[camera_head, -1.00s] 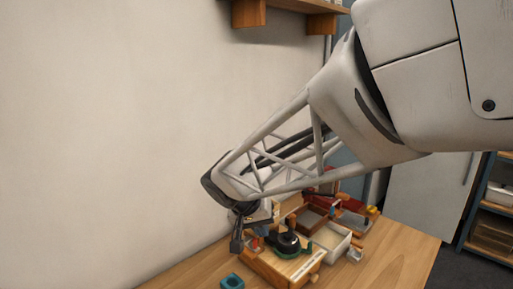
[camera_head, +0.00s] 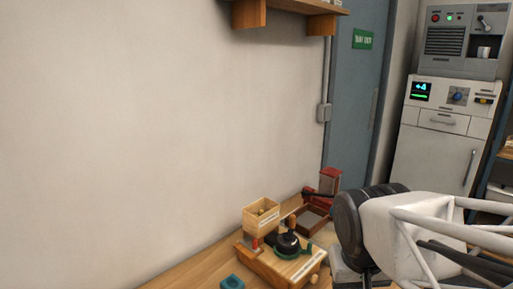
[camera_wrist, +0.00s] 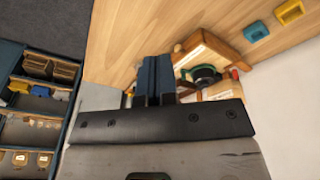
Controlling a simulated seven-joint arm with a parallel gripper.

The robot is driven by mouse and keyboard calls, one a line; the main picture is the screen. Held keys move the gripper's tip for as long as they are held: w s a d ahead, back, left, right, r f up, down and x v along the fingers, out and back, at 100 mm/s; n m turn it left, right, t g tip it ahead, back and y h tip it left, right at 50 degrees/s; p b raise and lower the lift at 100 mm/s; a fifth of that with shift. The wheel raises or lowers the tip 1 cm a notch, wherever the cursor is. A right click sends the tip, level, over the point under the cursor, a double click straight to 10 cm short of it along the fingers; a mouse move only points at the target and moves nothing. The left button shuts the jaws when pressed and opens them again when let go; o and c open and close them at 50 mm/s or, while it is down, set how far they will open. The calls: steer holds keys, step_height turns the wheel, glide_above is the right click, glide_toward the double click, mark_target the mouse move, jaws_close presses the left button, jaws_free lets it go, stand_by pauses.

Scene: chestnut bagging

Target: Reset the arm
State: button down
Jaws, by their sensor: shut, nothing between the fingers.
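My gripper (camera_wrist: 157,75) shows in the wrist view as two dark blue-black fingers side by side, shut with nothing between them, above the wooden table. In the head view my arm fills the lower right, and its fingers are not visible there. The wooden station (camera_head: 272,264) carries a round black device with a green base (camera_head: 289,243). It also shows in the wrist view (camera_wrist: 193,57), just right of my fingertips. A small open wooden bin (camera_head: 262,217) with brown pieces inside stands behind the station.
A teal block (camera_head: 232,283) lies on the table (camera_head: 190,274). A red device (camera_head: 329,180) and a brown tray (camera_head: 312,221) stand farther back. The wrist view shows a yellow block (camera_wrist: 290,12) and a shelf unit (camera_wrist: 30,120). A white cabinet (camera_head: 436,160) stands at the right.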

steer(key=shift+s+d+f+y, duration=0.1)
steer(key=shift+s+d, duration=0.1)
steer(key=shift+s, duration=0.35)
steer(key=shift+s+d+f+y, duration=0.1)
steer(key=shift+s+d, duration=0.05)
steer(key=shift+s, duration=0.45)
steer(key=shift+s+d+f+y, duration=0.1)
steer(key=shift+s+d, duration=0.1)
steer(key=shift+s, duration=0.35)
